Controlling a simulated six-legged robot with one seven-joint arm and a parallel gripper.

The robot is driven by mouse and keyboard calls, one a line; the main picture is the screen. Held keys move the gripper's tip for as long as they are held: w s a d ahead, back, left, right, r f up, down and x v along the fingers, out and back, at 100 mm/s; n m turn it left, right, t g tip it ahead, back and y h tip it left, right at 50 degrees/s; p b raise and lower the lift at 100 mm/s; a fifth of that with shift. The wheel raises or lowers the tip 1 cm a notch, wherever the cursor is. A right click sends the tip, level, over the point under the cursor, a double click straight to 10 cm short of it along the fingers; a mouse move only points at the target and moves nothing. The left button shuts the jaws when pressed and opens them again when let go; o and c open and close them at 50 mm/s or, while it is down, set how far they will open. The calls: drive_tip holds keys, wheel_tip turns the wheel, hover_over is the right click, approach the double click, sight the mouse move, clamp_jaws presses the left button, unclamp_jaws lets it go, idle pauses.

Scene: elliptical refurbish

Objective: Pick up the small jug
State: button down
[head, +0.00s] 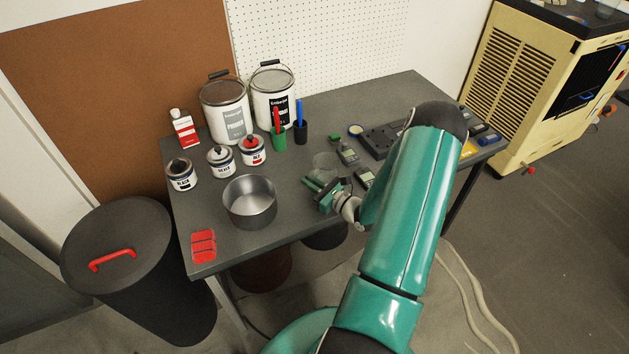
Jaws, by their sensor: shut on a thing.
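The small jug (324,162) looks like a clear, see-through vessel near the front middle of the grey table. It stands upright as far as I can see, and its lower part is partly hidden by my gripper. My green gripper (318,185) is at the jug's near side, low over the table, and is shut on it. The exact contact of the fingers is too small to make out. I cannot tell whether the jug touches the table.
A steel pot (250,202) stands left of my gripper. Small paint tins, including a red-label tin (252,150), and two large paint buckets (226,110) stand behind. Meters (347,153) and a dark grey tray (380,141) lie right of the jug. Red blocks (203,246) lie front left.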

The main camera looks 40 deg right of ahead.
drive_tip(key=shift+r, duration=0.2)
drive_tip(key=shift+r, duration=1.1)
drive_tip(key=s+d+r, duration=0.1)
drive_tip(key=s+r, duration=0.9)
drive_tip(key=s, duration=0.4)
drive_tip(key=shift+d+r, duration=0.15)
drive_tip(key=shift+d, duration=0.2)
